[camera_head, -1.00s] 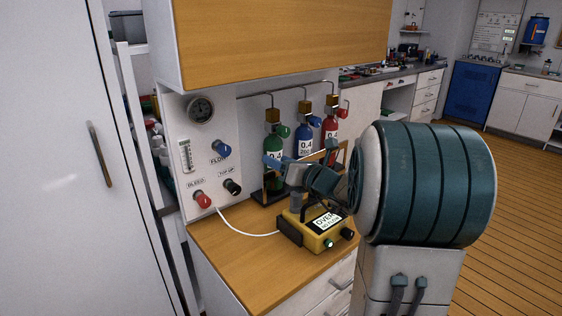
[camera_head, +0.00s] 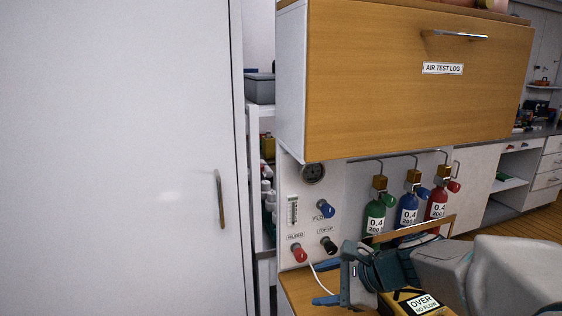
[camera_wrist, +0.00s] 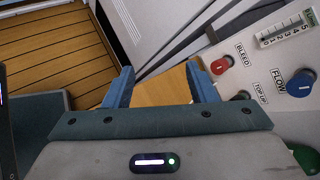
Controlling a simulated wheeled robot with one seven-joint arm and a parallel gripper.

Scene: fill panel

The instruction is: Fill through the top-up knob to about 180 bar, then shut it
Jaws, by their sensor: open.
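The black top-up knob (camera_head: 328,246) is on the white panel (camera_head: 293,180), right of the red bleed knob (camera_head: 298,253) and below the blue flow knob (camera_head: 326,209). The round gauge (camera_head: 313,173) is at the panel's top, too small to read. My gripper (camera_head: 326,283) is open and empty, below the knobs. In the wrist view, my gripper's blue fingers (camera_wrist: 161,80) are apart with only counter and floor between them. The top-up knob (camera_wrist: 243,95) is just right of the right finger, partly hidden. The red bleed knob (camera_wrist: 221,65) is near that finger's tip.
Green (camera_head: 375,215), blue (camera_head: 407,209) and red (camera_head: 436,205) cylinders stand right of the panel. A yellow box (camera_head: 412,299) reading OVER, NO FLOW sits on the counter beside my arm. A wooden cabinet (camera_head: 400,110) overhangs the panel. A white door (camera_head: 120,150) fills the left.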

